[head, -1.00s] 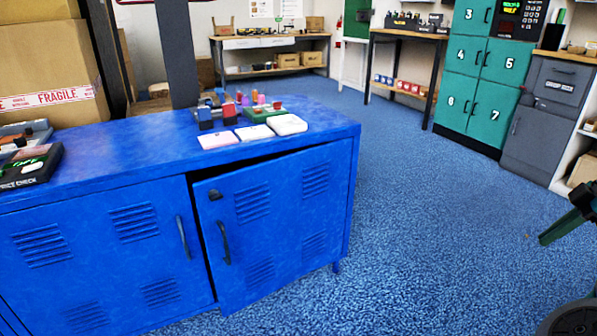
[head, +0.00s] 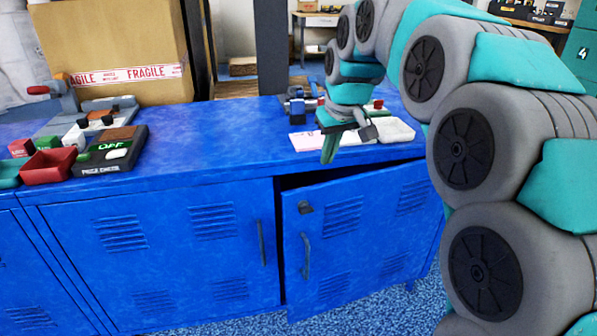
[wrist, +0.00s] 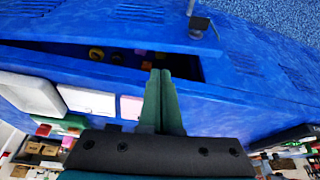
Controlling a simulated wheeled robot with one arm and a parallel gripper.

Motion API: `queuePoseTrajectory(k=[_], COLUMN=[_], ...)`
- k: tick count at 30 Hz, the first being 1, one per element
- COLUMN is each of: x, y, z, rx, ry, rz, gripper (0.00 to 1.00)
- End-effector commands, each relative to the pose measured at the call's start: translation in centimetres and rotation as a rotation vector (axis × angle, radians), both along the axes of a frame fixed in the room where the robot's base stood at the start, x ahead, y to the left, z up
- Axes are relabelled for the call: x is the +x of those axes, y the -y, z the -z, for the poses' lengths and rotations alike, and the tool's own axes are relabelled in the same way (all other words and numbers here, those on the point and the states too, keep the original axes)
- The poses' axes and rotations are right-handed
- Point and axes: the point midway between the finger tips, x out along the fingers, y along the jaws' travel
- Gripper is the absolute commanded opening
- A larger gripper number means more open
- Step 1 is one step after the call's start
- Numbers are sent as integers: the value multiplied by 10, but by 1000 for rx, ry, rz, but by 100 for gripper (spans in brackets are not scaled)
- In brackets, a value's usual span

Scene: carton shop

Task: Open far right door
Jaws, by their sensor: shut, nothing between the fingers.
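The far right door (head: 350,235) of the blue cabinet (head: 180,160) stands ajar, with a dark gap along its top and left edges. It has a dark knob (head: 305,208) at its upper left and a dark upright handle (head: 306,256) below that. My gripper (head: 327,160) is shut and empty, above the cabinet's front top edge, near the gap. In the wrist view, the shut fingertips (wrist: 160,73) point at the gap beside the door (wrist: 110,25); the knob (wrist: 198,24) is just beyond them. Small coloured items (wrist: 120,55) show inside, partly hidden.
White and pink pads (head: 391,131) and small items lie on the cabinet top below my arm. A price checker (head: 110,150), a red tray (head: 48,165) and a carton (head: 115,50) stand at left. Blue floor (head: 375,305) is in front.

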Motion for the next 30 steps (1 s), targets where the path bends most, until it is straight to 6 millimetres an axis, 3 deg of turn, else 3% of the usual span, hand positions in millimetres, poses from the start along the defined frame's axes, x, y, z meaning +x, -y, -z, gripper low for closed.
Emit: queuePoseTrajectory(k=[5,18,30], x=[1,23,29], y=[-6,-15,-17], z=[12,79,95], rx=[1,2,3], ry=[-7,-7,-2], rz=[15,13,14], gripper=[0,0,0])
